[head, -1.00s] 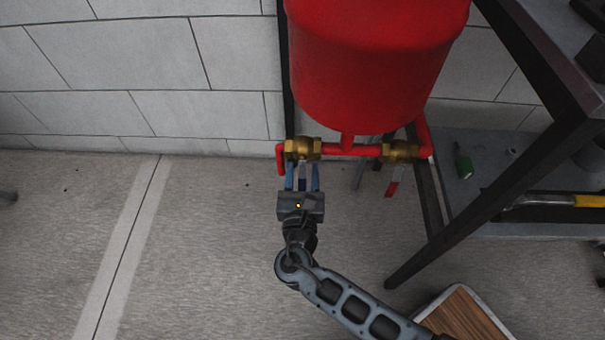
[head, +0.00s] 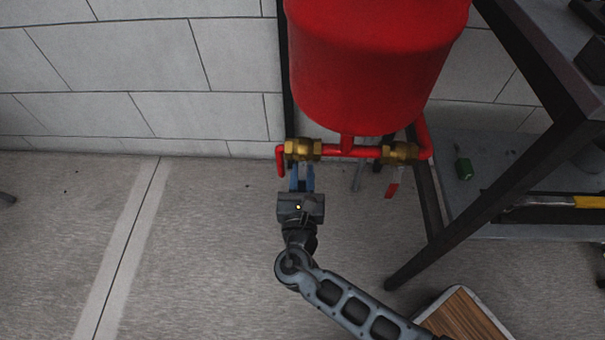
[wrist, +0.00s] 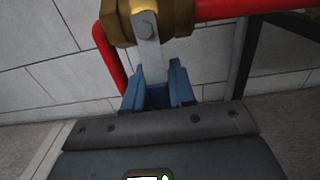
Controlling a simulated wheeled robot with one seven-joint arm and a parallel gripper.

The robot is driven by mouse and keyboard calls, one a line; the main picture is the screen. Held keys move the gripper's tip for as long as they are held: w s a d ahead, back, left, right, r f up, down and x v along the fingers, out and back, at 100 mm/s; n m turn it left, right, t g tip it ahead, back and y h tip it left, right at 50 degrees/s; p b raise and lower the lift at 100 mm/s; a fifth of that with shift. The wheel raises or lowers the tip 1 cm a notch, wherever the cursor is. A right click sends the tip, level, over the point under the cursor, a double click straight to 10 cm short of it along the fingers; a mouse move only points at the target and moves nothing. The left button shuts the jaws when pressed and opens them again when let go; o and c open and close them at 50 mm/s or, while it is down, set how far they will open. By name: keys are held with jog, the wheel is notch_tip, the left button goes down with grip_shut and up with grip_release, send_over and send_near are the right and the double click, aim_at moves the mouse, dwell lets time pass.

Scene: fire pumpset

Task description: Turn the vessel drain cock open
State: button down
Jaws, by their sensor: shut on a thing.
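The drain cock is a brass valve (head: 302,149) at the left end of the red pipe under the red vessel (head: 375,65). In the wrist view the brass body (wrist: 170,18) is at the top. Its flat grey lever (wrist: 150,50) is bolted on and hangs down between my blue fingers. My gripper (head: 302,180) is below the valve, pointing up at it, and is shut on the lever. The fingers (wrist: 159,88) hide the lever's lower end.
A second brass valve (head: 399,152) with a red-tipped hanging lever (head: 392,188) is to the right on the same pipe. A dark metal frame (head: 500,165) stands at the right. A white block wall (head: 150,60) is behind.

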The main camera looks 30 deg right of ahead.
jog(key=m, duration=0.1)
jog(key=a+m, duration=0.1)
jog(key=m, duration=0.1)
jog(key=shift+w+a+b, duration=0.1)
jog(key=shift+w+b, duration=0.3)
jog(key=c, duration=1.1)
grip_release()
jog(key=shift+r, duration=0.1)
jog(key=shift+o, duration=0.4)
